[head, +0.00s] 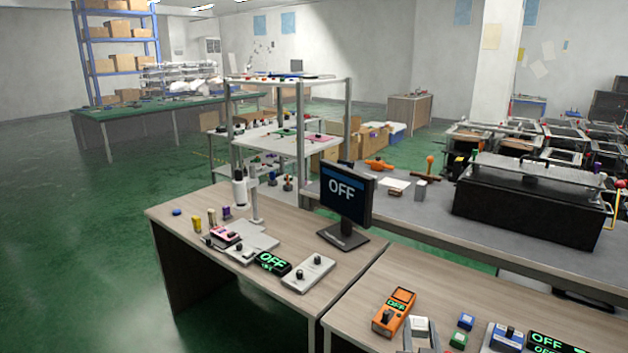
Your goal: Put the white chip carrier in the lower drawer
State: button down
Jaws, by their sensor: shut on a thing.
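A small whitish block (419,325) sits between pale grey pieces at the bottom edge, on or above the near right desk. Another small white block (420,189) stands on the grey bench behind. I see no clear lower drawer in this view.
The near right desk (370,280) bears an orange meter (394,310), a green box (466,321) and a blue-and-white device (505,337). The left desk (175,212) bears a monitor (343,199) reading OFF and a microscope (240,188). Open green floor (80,250) lies left.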

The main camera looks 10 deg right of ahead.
jog(key=w+a+r+n+t+y+p, duration=0.1)
jog(key=w+a+r+n+y, duration=0.15)
jog(key=a, duration=0.65)
jog(key=w+a+r+n+y+p, duration=0.15)
jog(key=w+a+y, duration=0.25)
jog(key=a, duration=0.4)
jog(key=s+d+f+m+h+b, duration=0.1)
jog(key=s+d+h, duration=0.1)
jog(key=d, duration=0.4)
jog(key=s+d+f+m+g+h+b, duration=0.1)
jog(key=s+d+f+m+h, duration=0.1)
jog(key=d, duration=0.4)
jog(key=s+d+f+m+h+b, duration=0.1)
jog(key=s+d+h, duration=0.2)
jog(key=d, duration=0.3)
jog(key=shift+f+b, duration=0.3)
jog(key=shift+b, duration=0.05)
jog(key=s+d+f+m+g+h+b, duration=0.1)
jog(key=s+d+m+g+h, duration=0.3)
jog(key=s+d, duration=0.7)
jog(key=shift+s+d+f+m+g+h+b, duration=0.3)
jog(key=shift+s+m+h+b, duration=0.3)
jog(key=shift+s+h, duration=0.45)
jog(key=shift+w, duration=0.15)
